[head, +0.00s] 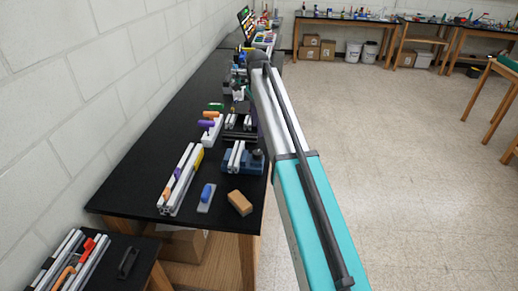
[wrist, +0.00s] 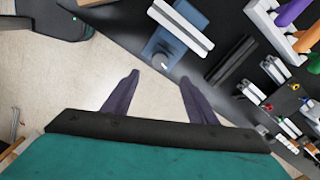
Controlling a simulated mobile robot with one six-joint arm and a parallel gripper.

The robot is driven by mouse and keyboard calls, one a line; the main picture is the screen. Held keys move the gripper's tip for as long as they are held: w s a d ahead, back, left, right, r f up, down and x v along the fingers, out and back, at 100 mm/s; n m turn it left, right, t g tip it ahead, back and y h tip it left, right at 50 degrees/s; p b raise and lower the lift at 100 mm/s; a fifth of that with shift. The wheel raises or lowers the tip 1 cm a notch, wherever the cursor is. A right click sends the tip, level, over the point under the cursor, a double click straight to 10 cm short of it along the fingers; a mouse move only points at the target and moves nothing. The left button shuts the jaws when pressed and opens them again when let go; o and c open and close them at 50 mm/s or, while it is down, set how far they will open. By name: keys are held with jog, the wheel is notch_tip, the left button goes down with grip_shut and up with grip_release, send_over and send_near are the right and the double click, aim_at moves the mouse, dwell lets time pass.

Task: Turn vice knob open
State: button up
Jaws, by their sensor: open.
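The blue vice (head: 229,167) stands near the right edge of the long black table, with silver extrusion pieces at its jaws. Its dark round knob (head: 257,155) faces the aisle. In the wrist view the vice (wrist: 176,38) is at the top centre, with a silver bar across it and the knob (wrist: 160,63) at its lower end. My gripper (wrist: 158,78) is open, its two purple-grey fingers spread wide. The knob appears between and just beyond the fingertips in the picture; I see no contact. In the head view my arm hides the gripper.
A tan block (head: 240,203) and a blue-handled tool (head: 207,193) lie in front of the vice. Long extrusions (head: 180,180) lie to the left. A black bar (wrist: 231,60) lies beside the vice. Open floor (head: 400,180) is to the right.

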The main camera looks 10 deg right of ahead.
aim_at(258, 152)
jog(key=shift+f+p, duration=2.25)
jog(key=shift+f, duration=3.9)
jog(key=shift+d, duration=0.1)
jog(key=c, duration=1.1)
